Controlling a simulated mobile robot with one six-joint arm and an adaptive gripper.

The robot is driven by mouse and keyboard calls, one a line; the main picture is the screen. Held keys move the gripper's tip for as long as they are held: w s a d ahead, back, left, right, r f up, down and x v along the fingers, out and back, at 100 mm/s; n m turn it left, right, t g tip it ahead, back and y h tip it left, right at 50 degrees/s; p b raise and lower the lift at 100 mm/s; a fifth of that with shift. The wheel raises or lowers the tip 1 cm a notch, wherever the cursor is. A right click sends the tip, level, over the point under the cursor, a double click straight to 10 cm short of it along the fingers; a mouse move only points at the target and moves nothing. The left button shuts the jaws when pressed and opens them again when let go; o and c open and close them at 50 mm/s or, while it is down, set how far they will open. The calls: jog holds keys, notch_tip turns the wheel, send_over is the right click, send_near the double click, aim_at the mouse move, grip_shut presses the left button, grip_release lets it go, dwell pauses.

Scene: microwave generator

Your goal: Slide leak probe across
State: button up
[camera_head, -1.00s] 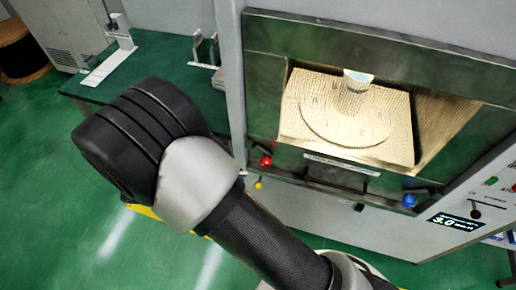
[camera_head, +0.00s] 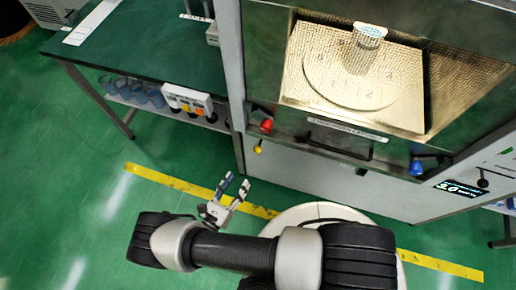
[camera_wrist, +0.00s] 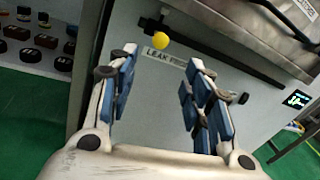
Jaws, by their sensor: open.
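The leak probe's yellow ball knob (camera_head: 258,147) sticks out from the lower left front of the machine, below a red knob. In the wrist view the yellow knob (camera_wrist: 160,41) sits at the left end of a dark slot, above a label starting "LEAK" (camera_wrist: 165,61). My gripper (camera_head: 235,183) is open and empty, below and a little left of the knob in the head view. In the wrist view its blue-padded fingers (camera_wrist: 161,70) stand either side of the label, with the knob beyond and between the tips, apart from them.
The machine's open chamber holds a round plate (camera_head: 350,85) with a cylinder (camera_head: 366,45). A red knob (camera_head: 266,126) and a blue knob (camera_head: 416,168) flank a handle (camera_head: 338,138). A green bench (camera_head: 150,45) stands left. Open floor lies in front.

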aim_at(258, 150)
jog(key=b+x, duration=0.1)
jog(key=x, duration=1.4)
jog(key=shift+w+d, duration=0.15)
jog(key=shift+d, duration=0.05)
grip_shut()
